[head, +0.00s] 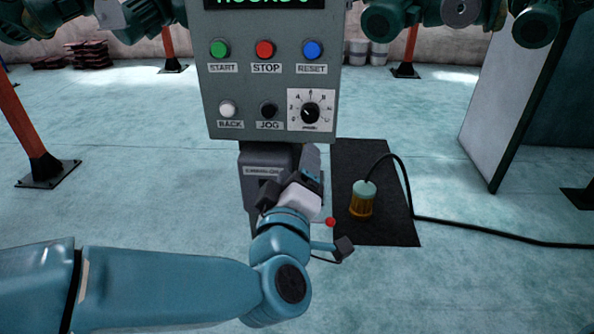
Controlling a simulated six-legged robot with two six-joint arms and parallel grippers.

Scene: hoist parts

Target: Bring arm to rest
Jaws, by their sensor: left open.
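My left arm (165,285), blue, reaches in from the lower left. Its wrist bends upward near the middle of the view. My left gripper (288,182) is open, with dark fingers pointing up and away, and nothing shows between them. It appears just below the grey control box (250,75), in front of the box's dark pedestal (268,160), partly covering it. I cannot tell whether it touches the pedestal. My right gripper is not in view.
The box carries several buttons and a dial (310,112). To the right, a yellow, teal-topped fixture (361,200) stands on a black mat (390,228); a black cable (480,230) trails right. An orange post (22,120) stands left, a pale panel (505,100) right. The floor between is mostly clear.

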